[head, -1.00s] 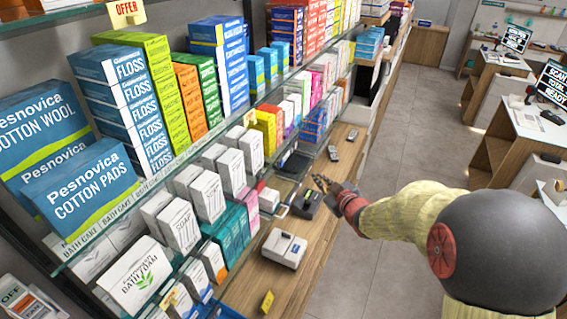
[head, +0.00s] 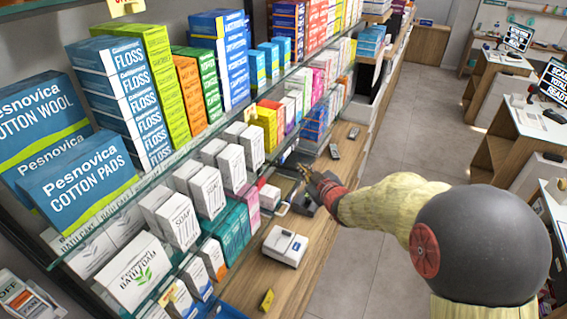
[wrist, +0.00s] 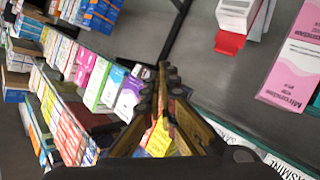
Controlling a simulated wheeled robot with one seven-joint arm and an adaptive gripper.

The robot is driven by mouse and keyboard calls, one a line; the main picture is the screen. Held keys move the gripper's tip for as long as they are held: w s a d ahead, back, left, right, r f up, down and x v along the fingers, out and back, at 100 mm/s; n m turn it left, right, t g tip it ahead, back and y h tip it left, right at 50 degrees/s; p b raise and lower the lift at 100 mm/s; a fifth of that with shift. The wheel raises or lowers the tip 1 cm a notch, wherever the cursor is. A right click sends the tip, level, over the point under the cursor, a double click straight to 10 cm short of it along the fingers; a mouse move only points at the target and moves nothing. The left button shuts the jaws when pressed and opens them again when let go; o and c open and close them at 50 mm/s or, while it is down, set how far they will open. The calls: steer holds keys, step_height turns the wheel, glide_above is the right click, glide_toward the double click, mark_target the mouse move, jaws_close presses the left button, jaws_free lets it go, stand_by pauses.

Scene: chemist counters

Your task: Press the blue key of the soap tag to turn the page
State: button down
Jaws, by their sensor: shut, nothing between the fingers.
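My gripper (head: 304,171) is shut and empty, reaching left toward the shelves, close to the shelf edge past the soap boxes. In the wrist view its fingertips (wrist: 166,78) meet in front of the shelf goods. White soap boxes (head: 179,221) stand on the shelf at lower left in the head view. A small pale item with a bluish face (head: 282,209) lies below my gripper, by the shelf edge. I cannot tell whether it is the soap tag, and I cannot make out a blue key in either view.
A white device (head: 285,246) and a yellow block (head: 267,299) stand on the wooden counter. Dark handheld devices (head: 334,151) lie farther along. In the wrist view, a pink box (wrist: 297,62) and a red item (wrist: 230,42) are at upper right. The aisle floor (head: 420,130) is clear.

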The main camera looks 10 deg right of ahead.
mark_target(282, 160)
steer(key=shift+w+a+b, duration=0.45)
steer(key=shift+w+a, duration=0.05)
steer(key=shift+a, duration=0.15)
steer(key=shift+w+a+b, duration=0.45)
steer(key=shift+a, duration=0.2)
stand_by(0.6)
steer(key=shift+w+a+b, duration=0.2)
steer(key=shift+a+b, duration=0.1)
steer(key=shift+b, duration=0.2)
steer(key=shift+w+a+b, duration=0.3)
steer(key=shift+a+b, duration=0.1)
steer(key=shift+b, duration=0.05)
stand_by(0.6)
steer(key=shift+s+d, duration=0.1)
steer(key=shift+d, duration=0.05)
steer(key=shift+s+d, duration=0.45)
steer(key=shift+d, duration=0.1)
steer(key=shift+d, duration=0.1)
